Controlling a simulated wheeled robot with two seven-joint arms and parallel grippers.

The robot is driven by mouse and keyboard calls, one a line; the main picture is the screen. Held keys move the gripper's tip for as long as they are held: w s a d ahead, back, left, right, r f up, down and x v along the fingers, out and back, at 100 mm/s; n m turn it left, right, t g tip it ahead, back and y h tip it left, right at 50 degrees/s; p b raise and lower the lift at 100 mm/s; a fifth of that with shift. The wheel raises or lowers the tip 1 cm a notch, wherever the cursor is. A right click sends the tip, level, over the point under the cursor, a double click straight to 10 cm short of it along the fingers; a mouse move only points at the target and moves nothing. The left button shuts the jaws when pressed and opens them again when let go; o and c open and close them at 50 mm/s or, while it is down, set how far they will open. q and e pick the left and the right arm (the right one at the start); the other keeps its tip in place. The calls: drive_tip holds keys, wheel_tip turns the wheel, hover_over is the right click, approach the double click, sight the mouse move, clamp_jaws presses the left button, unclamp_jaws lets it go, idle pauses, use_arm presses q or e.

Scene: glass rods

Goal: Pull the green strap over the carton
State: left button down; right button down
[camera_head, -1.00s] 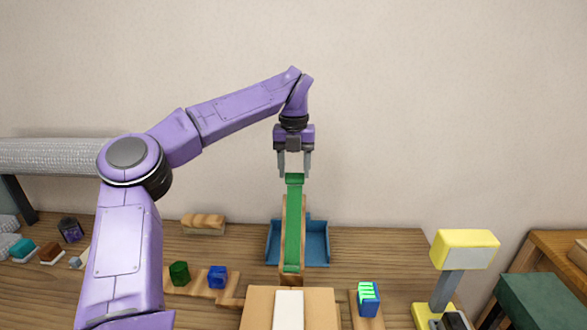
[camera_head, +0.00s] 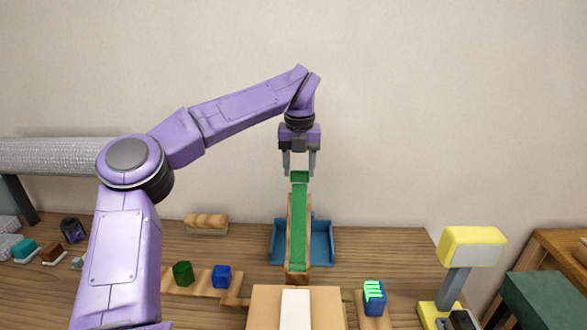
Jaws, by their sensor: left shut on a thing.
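The green strap (camera_head: 300,232) runs up along a tilted wooden piece behind the carton, with its top end raised. My left gripper (camera_head: 299,173) points down at the strap's top end and is shut on it. The carton (camera_head: 265,307) is a tan box at the bottom centre with a white strip (camera_head: 295,309) along its top; its near part is cut off by the frame. The strap is behind the carton, not across its top. My right gripper is not in view.
A blue tray (camera_head: 322,243) stands behind the strap. Green (camera_head: 182,273) and blue (camera_head: 221,276) blocks sit left of the carton. A blue and green block (camera_head: 374,297) and a yellow-topped stand (camera_head: 472,246) are on the right. A wooden block (camera_head: 206,224) lies at the back.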

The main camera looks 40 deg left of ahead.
use_arm(q)
drive_tip(key=c, duration=1.7)
unclamp_jaws()
drive_tip(key=shift+s+f, duration=0.15)
drive_tip(key=shift+f, duration=0.2)
drive_tip(key=o, duration=0.5)
drive_tip(key=shift+r, duration=0.1)
drive_tip(key=o, duration=0.8)
drive_tip(key=shift+s+a, duration=0.15)
drive_tip(key=shift+a, duration=0.05)
drive_tip(key=shift+o, duration=0.2)
drive_tip(key=shift+w+d, duration=0.35)
drive_tip(key=shift+w, duration=0.45)
drive_tip(key=shift+s+a+r, duration=0.1)
wheel_tip(320, 180, up, 10)
drive_tip(key=p, duration=0.1)
drive_tip(key=shift+s+d, duration=0.3)
drive_tip(key=shift+d, duration=0.05)
drive_tip(key=shift+w+d, duration=0.1)
